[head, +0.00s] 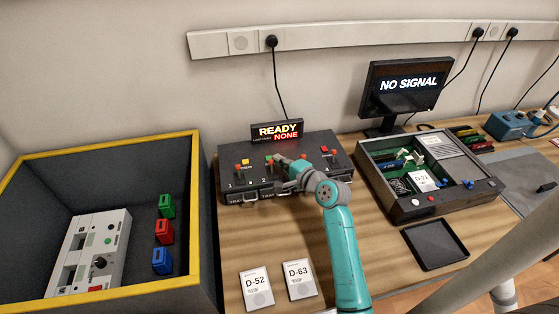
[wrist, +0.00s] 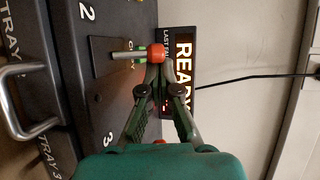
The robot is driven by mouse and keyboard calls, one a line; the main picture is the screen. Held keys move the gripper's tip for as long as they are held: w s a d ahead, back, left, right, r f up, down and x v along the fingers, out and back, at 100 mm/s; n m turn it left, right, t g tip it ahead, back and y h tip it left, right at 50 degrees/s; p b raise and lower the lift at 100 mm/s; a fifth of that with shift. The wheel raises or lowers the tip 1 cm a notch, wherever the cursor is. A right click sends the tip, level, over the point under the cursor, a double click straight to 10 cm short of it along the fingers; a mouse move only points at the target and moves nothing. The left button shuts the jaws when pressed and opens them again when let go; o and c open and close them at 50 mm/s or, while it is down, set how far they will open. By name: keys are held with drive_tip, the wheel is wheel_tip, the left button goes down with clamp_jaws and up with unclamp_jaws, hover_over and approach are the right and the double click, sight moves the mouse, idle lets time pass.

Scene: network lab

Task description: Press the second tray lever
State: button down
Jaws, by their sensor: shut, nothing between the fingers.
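The black tray unit (head: 312,143) stands on the bench with a row of red-topped levers, small lights and tray handles along its front. The second lever's orange-red knob (wrist: 156,52) shows in the wrist view, beside the marking 2, with its metal shaft pointing left. My gripper (wrist: 152,68) is shut and empty, its fingertips right at that knob; I cannot tell whether they press it. In the head view my gripper (head: 281,161) is over the middle of the unit and hides part of the lever row. The sign (head: 277,132) behind reads READY and NONE.
A deep yellow-rimmed bin (head: 110,145) stands left, holding a grey panel and coloured blocks. Cards D-52 (head: 257,288) and D-63 (head: 299,279) lie in front. An open case (head: 408,208), a black tray (head: 435,244) and a NO SIGNAL monitor (head: 407,88) are right.

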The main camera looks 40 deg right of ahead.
drive_tip(key=shift+s+a+n+t, duration=0.15)
drive_tip(key=shift+s+n+t, duration=0.15)
drive_tip(key=shift+t, duration=0.5)
drive_tip(key=shift+a+r, duration=0.1)
drive_tip(key=shift+s, duration=0.15)
drive_tip(key=shift+s+a+f, duration=0.2)
drive_tip(key=shift+s+a, duration=0.25)
drive_tip(key=shift+s, duration=0.15)
drive_tip(key=shift+d+r, duration=0.1)
